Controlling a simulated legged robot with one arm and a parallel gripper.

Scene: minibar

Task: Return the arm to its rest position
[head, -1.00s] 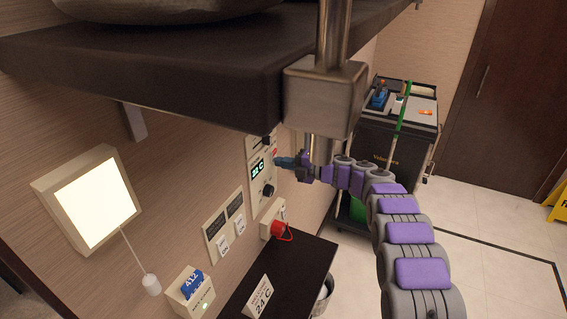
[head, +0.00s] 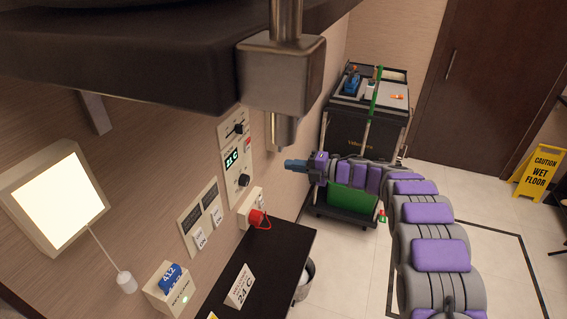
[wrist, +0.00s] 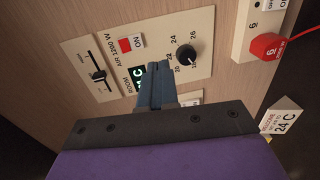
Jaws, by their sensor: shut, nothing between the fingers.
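My gripper (head: 296,165) is at the end of my purple and grey arm, to the right of the wall control panel (head: 238,160) in the head view. Its blue fingers are shut and empty, and they appear apart from the panel. In the wrist view the shut fingers (wrist: 155,84) cover part of the panel's green display (wrist: 137,78). The panel's black dial (wrist: 187,55) and slider (wrist: 97,76) show there too. In the head view the display (head: 232,158) appears to read 24 C.
A dark shelf (head: 130,75) with a metal post fitting (head: 281,72) hangs above. A red plug (head: 257,219) is on the wall below the panel. A small 24 C sign (head: 240,287) stands on a dark counter. A cart (head: 365,135) and yellow wet-floor sign (head: 537,172) stand behind.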

